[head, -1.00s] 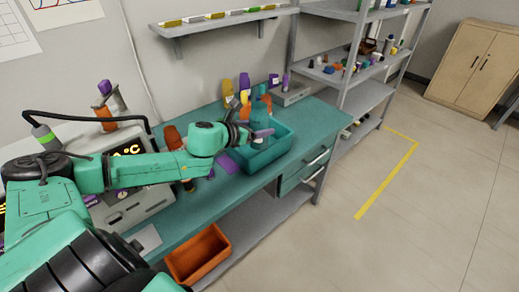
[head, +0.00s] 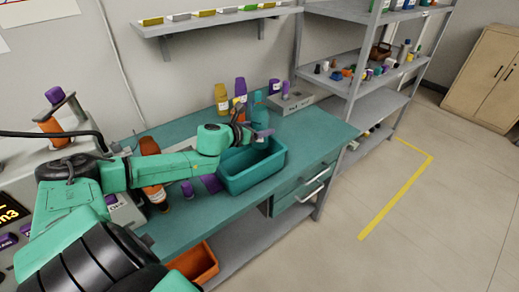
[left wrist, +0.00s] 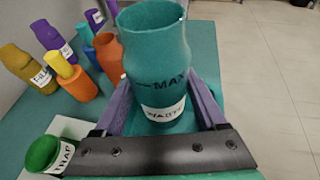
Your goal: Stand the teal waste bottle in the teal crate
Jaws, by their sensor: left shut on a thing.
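The teal waste bottle (head: 259,108) is upright in my left gripper (head: 258,134). In the left wrist view the bottle (left wrist: 155,60) stands between two purple fingers, with a MAX mark and a partly hidden white label. The left gripper (left wrist: 158,100) is shut on it. The teal crate (head: 250,180) sits on the bench, open at the top. In the head view the gripper and bottle overlap the crate's far rim; the bottle's base is hidden, and I cannot tell its height over the crate. My right gripper is out of view.
Yellow (head: 221,97) and purple (head: 240,88) bottles stand behind the crate, beside an orange one. A brown-orange bottle (head: 154,190) and purple items stand left of it. A grey device (head: 291,103) is at the back right. The bench's right end (head: 325,130) is clear.

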